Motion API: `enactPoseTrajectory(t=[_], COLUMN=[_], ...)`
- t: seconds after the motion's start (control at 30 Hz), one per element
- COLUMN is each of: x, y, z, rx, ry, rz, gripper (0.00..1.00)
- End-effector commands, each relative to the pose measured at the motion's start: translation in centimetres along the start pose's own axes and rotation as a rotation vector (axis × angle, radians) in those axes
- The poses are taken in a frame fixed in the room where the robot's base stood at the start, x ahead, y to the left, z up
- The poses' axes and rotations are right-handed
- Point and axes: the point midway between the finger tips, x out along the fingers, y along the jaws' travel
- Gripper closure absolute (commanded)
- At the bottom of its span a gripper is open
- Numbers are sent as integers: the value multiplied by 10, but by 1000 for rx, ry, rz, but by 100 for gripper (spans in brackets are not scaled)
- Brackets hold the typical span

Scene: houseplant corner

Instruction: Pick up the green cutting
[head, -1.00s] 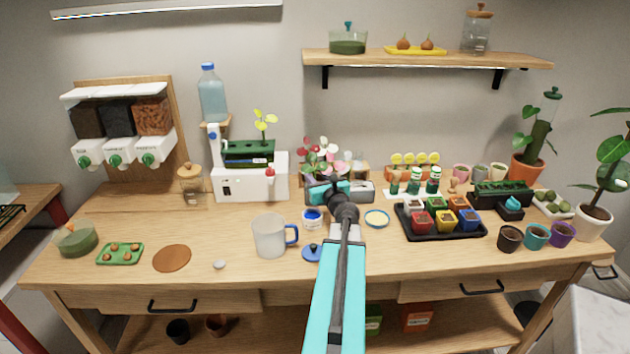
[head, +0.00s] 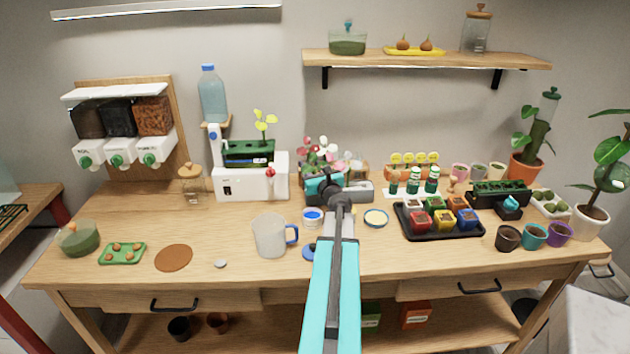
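I cannot make out for certain which thing is the green cutting. A sprig with yellow-green leaves (head: 264,124) stands upright in the dark green top of a white machine (head: 238,184) at the back left of the bench. Red, pink and white flowers or leaves (head: 318,150) stand at the back middle, just beyond my gripper. My gripper (head: 323,184) is over the back middle of the bench, in front of these and above or beside a grey holder (head: 360,189). Its fingers point away from the camera and are hidden by its own body, so its opening and any contact do not show.
A frosted mug (head: 270,235) and a blue-rimmed jar (head: 312,216) stand left of my arm. A blue lid (head: 308,252) is partly behind the arm. A black tray of coloured pots (head: 408,232) is to the right. Bare wood shows at the front left.

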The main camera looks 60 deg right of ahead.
Motion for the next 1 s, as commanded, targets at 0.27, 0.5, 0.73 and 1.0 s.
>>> enactPoseTrajectory(t=[0.27, 0.5, 0.73, 1.0], x=[0, 0, 0, 0], y=[0, 0, 0, 0], z=[0, 0, 0, 8], rx=[0, 0, 0, -1], ry=[0, 0, 0, -1], rz=[0, 0, 0, 0], gripper=[76, 100, 100, 100])
